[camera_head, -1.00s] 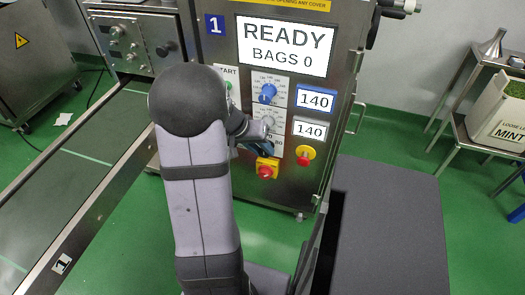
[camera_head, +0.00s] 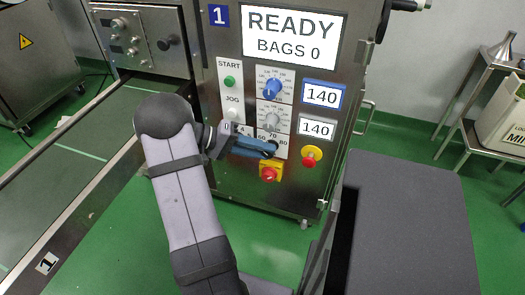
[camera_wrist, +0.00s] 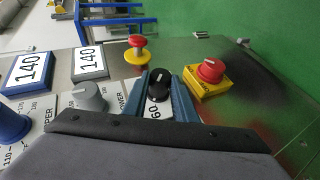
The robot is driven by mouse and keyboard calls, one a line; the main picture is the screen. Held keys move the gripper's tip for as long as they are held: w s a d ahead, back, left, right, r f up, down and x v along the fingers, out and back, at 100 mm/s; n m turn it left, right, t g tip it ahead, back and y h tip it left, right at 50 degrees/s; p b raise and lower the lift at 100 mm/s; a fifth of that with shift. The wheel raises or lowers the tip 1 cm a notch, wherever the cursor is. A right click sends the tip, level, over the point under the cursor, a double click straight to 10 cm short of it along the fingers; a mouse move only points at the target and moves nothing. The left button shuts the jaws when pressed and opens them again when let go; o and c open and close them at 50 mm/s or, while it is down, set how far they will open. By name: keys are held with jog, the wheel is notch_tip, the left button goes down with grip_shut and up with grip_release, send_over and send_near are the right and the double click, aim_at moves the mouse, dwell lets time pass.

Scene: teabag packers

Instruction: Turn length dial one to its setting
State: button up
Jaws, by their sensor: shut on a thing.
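My gripper (camera_head: 262,149) reaches the front panel of machine 1 from the left. In the wrist view its two blue fingers are shut on a black dial (camera_wrist: 159,84), one on each side. In the head view this dial is mostly hidden by the fingers; numbers 60, 70 and 80 show around it. A blue dial (camera_head: 273,88) and a grey dial (camera_head: 271,119) sit above it in one column. Both also show at the left in the wrist view, the blue one (camera_wrist: 11,124) and the grey one (camera_wrist: 90,96). The black dial's exact pointer reading is too small to tell.
A red rotary switch on yellow (camera_head: 269,172) lies just below the gripper. A red mushroom button (camera_head: 311,156) is to its right. A green START button (camera_head: 230,81) and a white JOG button (camera_head: 232,113) are at left. The screen (camera_head: 290,36) reads READY, BAGS 0.

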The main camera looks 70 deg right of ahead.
jog(key=shift+f+g, duration=0.1)
jog(key=shift+g, duration=0.3)
jog(key=o, duration=1)
jog(key=shift+o, duration=0.2)
